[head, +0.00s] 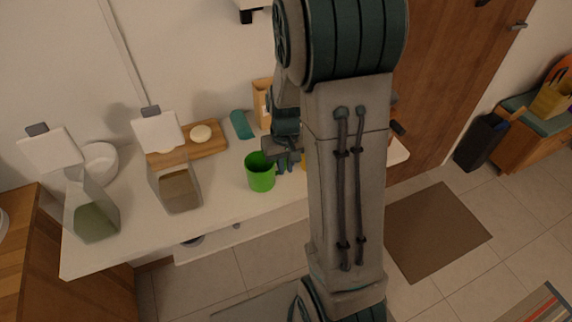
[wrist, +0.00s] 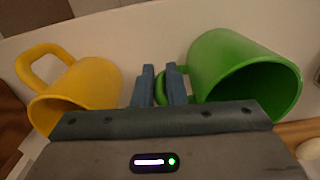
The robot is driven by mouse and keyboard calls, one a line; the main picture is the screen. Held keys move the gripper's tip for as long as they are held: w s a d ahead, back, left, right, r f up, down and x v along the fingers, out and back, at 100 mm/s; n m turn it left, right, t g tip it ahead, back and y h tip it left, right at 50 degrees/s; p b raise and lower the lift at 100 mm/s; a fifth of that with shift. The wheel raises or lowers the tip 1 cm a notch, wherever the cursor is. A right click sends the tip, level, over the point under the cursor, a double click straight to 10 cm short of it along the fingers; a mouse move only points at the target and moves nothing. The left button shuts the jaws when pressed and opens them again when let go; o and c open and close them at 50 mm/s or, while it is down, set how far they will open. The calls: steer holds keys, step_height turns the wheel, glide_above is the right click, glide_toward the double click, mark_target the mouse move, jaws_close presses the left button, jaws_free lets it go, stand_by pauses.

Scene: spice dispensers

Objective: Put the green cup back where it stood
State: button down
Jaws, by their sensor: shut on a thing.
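The green cup (head: 260,176) is upright over the white counter, near its front edge; I cannot tell whether its base touches the surface. In the wrist view the green cup (wrist: 245,75) is at the right, its handle towards my gripper (wrist: 160,88). The fingers are close together, shut on that handle, one finger passing through the loop. In the head view my gripper (head: 284,158) is just right of the cup, partly hidden by my arm. A yellow cup (wrist: 88,88) stands left of the fingers in the wrist view; only a sliver (head: 304,160) shows beside my arm.
Two spice dispensers, one with green contents (head: 93,218) and one with brown (head: 177,188), stand left on the white counter (head: 140,232). Behind are a wooden board (head: 205,138), a teal item (head: 241,124) and a brown carton (head: 262,100). Counter between brown dispenser and green cup is clear.

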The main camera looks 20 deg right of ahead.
steer(key=shift+f, duration=0.25)
steer(key=shift+f, duration=0.2)
steer(key=c, duration=1.5)
jaws_free()
